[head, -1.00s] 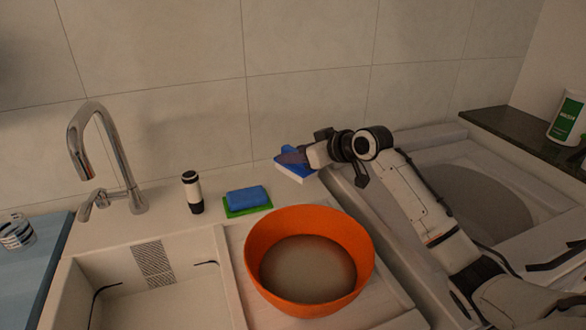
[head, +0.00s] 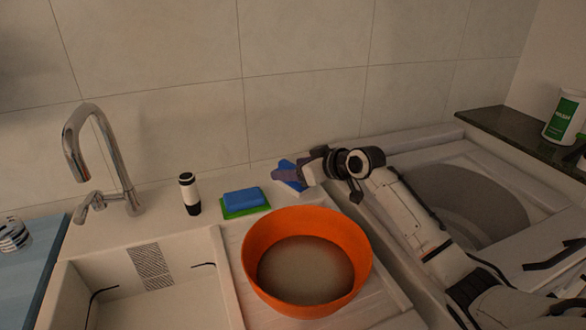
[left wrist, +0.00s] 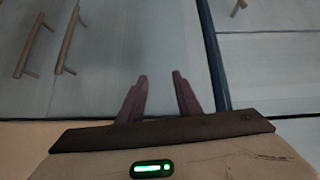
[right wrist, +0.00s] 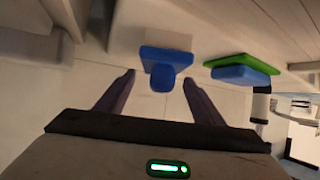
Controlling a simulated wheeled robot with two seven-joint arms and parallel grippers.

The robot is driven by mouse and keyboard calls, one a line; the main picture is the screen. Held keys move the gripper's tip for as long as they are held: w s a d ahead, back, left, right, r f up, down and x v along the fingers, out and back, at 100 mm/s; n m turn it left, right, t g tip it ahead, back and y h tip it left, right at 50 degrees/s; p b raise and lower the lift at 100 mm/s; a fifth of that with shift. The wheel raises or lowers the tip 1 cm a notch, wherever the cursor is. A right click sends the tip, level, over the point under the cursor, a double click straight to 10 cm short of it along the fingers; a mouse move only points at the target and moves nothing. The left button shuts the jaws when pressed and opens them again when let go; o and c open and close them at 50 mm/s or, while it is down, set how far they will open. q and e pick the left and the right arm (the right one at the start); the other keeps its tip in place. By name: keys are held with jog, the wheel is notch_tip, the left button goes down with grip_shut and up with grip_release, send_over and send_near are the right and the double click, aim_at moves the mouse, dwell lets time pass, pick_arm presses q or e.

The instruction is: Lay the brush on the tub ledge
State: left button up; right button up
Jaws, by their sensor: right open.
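The blue brush (head: 287,165) lies on the counter near the back wall. The right wrist view shows it as a blue block with a rounded blue end (right wrist: 163,77) pointing between my fingers. My right gripper (head: 278,175) is open over the brush and partly hides it in the head view. Its fingers (right wrist: 158,78) stand apart on either side of the rounded end, with no contact visible. My left gripper (left wrist: 160,75) is open and empty, facing cabinet fronts. The tub (head: 465,200) is at the right, with a pale rim (head: 415,138) and a dark ledge (head: 510,127) behind it.
An orange bowl (head: 258,255) stands in front of the brush. A blue sponge (head: 243,197) on a green pad (head: 232,213) and a black-and-white bottle (head: 190,195) stand to its left. The sink (head: 120,300) and tap (head: 75,150) are farther left. A green-labelled container (head: 562,120) occupies the dark ledge.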

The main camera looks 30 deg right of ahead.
jog(key=shift+r, duration=0.25)
jog(key=v, duration=1.2)
jog(key=shift+f, duration=0.1)
